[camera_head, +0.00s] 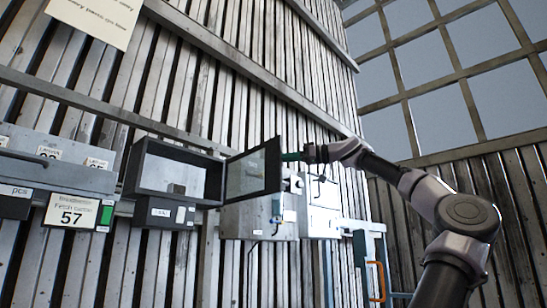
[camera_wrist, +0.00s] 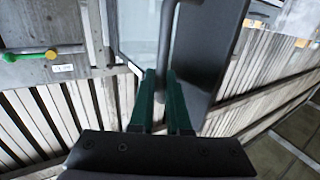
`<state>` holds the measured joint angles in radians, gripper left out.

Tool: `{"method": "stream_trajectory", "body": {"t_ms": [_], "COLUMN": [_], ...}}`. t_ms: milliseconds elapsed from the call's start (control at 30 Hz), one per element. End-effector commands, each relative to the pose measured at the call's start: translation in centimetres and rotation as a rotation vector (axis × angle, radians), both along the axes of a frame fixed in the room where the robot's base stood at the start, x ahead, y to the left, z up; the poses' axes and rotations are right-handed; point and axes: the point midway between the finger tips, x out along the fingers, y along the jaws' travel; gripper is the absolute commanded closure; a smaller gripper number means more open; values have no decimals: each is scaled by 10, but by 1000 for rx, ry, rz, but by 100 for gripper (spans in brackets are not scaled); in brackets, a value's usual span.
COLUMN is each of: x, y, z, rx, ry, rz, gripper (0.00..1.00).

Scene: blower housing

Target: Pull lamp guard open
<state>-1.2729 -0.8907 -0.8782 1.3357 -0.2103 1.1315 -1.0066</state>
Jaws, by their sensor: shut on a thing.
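The lamp guard (camera_head: 252,173) is a dark-framed glazed door. It stands swung out from a dark box (camera_head: 205,180) on the wall, hinged on the box's right side. In the wrist view, the guard's glass and dark frame (camera_wrist: 205,50) fill the upper middle. A dark bar handle (camera_wrist: 166,45) runs down between my green fingers. My gripper (camera_head: 288,156) is at the guard's outer edge; it also shows in the wrist view (camera_wrist: 166,80), shut on the handle. The fingers hide the handle's lower part.
Grey boxes (camera_head: 258,217) sit on the wall just below and right of the guard. Blue piping with an orange handle (camera_head: 376,281) is at lower right. The wall is slatted.

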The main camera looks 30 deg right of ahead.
Motion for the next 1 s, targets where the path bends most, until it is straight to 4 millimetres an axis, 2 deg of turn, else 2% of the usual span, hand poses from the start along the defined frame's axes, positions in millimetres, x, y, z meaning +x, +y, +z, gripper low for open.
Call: {"method": "stream_trajectory", "body": {"t_ms": [200,533,567,600,1000], "x": [2,2,2,2,-3], "y": [-7,-7,-7,-7,-12], "z": [0,0,0,1,0], "rx": [-1,0,0,0,1], "ry": [-1,-1,-1,-1,-1], "rz": [-1,-1,-1,0,-2], "gripper": [100,100,82,73,73]}}
